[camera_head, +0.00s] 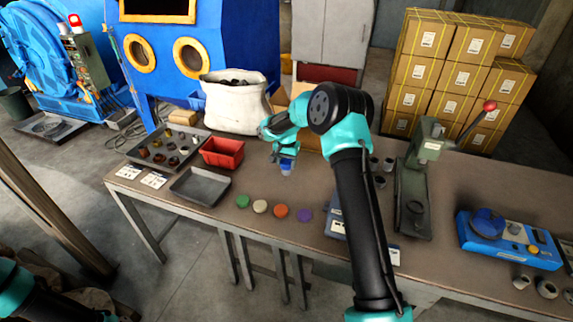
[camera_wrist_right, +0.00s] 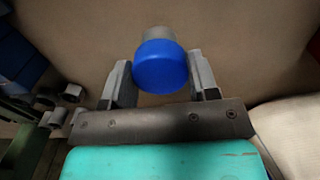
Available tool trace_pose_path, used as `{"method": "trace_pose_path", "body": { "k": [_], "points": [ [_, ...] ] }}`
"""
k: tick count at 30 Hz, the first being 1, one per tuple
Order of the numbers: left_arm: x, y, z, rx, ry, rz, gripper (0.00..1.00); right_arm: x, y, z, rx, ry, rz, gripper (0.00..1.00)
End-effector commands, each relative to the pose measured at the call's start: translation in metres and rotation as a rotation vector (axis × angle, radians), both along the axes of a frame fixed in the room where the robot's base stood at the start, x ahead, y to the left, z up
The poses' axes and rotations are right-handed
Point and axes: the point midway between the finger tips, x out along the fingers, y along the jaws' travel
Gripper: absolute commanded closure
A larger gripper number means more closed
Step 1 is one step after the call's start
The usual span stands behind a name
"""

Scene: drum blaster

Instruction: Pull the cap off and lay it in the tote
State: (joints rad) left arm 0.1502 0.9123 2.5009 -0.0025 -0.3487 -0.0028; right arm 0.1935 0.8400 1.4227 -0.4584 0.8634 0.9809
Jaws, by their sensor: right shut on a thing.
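My right gripper (camera_head: 285,158) is shut on a blue cap (camera_head: 286,164) above the table. In the right wrist view the blue cap (camera_wrist_right: 161,68) sits between the two fingers (camera_wrist_right: 161,82). A grey cylindrical part (camera_wrist_right: 159,33) shows directly beyond the cap, apparently still joined to it. In the head view, whether that part touches the table is too small to tell. The red tote (camera_head: 222,152) stands to the left of the gripper. My left arm (camera_head: 14,288) shows only in the lower left corner; its gripper is out of view.
Green (camera_head: 243,201), cream (camera_head: 260,206), orange (camera_head: 281,211) and purple (camera_head: 304,215) discs lie near the front edge. An empty grey tray (camera_head: 200,187) lies before the tote. A parts tray (camera_head: 165,148) and white sack (camera_head: 236,104) stand behind. A green press (camera_head: 422,175) stands right.

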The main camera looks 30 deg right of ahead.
Motion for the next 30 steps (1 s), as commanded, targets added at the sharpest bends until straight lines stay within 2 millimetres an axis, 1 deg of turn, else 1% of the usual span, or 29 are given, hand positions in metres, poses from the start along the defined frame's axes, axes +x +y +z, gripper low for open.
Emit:
{"method": "trace_pose_path", "body": {
  "k": [21,30],
  "points": [
    [0.000,0.000,0.000,0.000,0.000,0.000,0.57,0.001,0.000,0.029,-0.001,-0.002,0.002,0.69],
    [0.000,0.000,0.000,0.000,0.000,0.000,0.57,0.000,0.000,0.031,0.000,-0.001,0.001,0.69]
  ]
}}
